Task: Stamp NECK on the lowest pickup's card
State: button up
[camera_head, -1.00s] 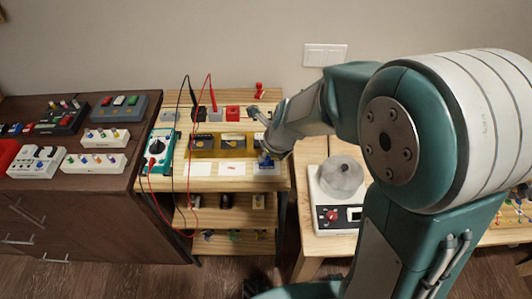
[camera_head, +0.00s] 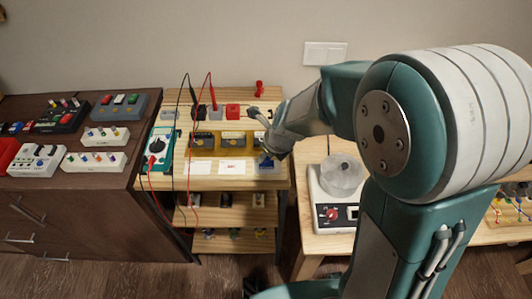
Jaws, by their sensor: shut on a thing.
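My gripper (camera_head: 268,152) is at the right end of the light wooden bench and is shut on a blue stamp (camera_head: 267,163). The stamp is at the rightmost card (camera_head: 278,171), which it and the gripper mostly hide. I cannot tell whether it touches the card. The middle card (camera_head: 232,168) is white with a small red mark. The left card (camera_head: 201,168) looks blank. Behind the cards, dark pickups (camera_head: 202,141) sit in a yellow tray (camera_head: 218,152). The readings for the pickups are not legible.
A teal multimeter (camera_head: 156,147) stands left of the cards, with black and red leads hanging in front. A red block (camera_head: 233,111) and a red stamp (camera_head: 259,89) are at the back. A white device with a clear jar (camera_head: 342,176) stands right. Pedals crowd the dark cabinet (camera_head: 70,198).

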jog(key=shift+r, duration=0.1)
dwell(0.4)
jog(key=shift+r, duration=3.4)
